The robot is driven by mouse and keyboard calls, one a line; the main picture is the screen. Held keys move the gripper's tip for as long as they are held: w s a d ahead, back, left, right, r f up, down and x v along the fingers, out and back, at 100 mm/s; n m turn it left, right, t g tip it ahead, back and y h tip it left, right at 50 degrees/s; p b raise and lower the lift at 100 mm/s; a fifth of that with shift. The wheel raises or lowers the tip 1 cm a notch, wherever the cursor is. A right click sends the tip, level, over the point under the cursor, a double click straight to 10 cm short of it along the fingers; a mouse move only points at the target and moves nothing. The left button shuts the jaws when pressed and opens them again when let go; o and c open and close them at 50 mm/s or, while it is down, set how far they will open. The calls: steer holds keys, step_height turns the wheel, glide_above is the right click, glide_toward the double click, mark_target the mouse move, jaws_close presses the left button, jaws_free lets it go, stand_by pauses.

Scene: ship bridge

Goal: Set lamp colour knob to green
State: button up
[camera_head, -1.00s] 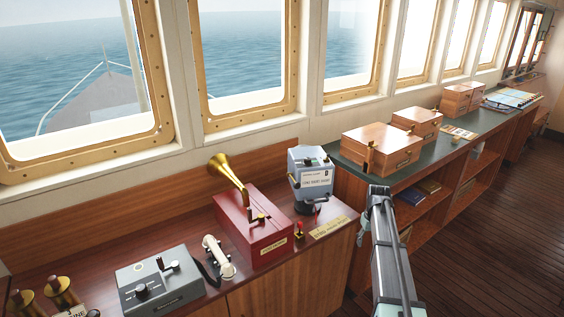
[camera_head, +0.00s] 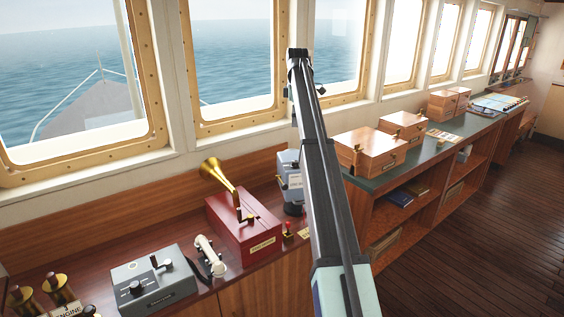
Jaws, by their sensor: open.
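A blue-grey lamp-like housing (camera_head: 289,177) with a white label stands on the wooden console, right of a red box. My arm passes in front of it and hides its right side. I cannot make out a colour knob or its setting on it. A grey control box (camera_head: 153,281) at the lower left carries a round black knob (camera_head: 136,287) and a small lever; its lettering is too small to read. My arm rises from the bottom right to a dark end in front of the windows. I cannot make out gripper fingers there.
The red box (camera_head: 243,226) with a brass horn (camera_head: 219,176) stands mid-console. A white handset (camera_head: 209,256) lies between it and the grey box. Brass cylinders (camera_head: 60,290) stand lower left. Wooden boxes (camera_head: 370,152) sit on the green-topped shelf at right. Floor at right is clear.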

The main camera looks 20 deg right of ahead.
mark_target(295, 161)
steer(key=shift+n, duration=0.3)
step_height(295, 161, down, 18)
steer(key=p, duration=0.5)
steer(key=shift+s+r, duration=0.1)
steer(key=shift+r, duration=0.15)
jaws_close()
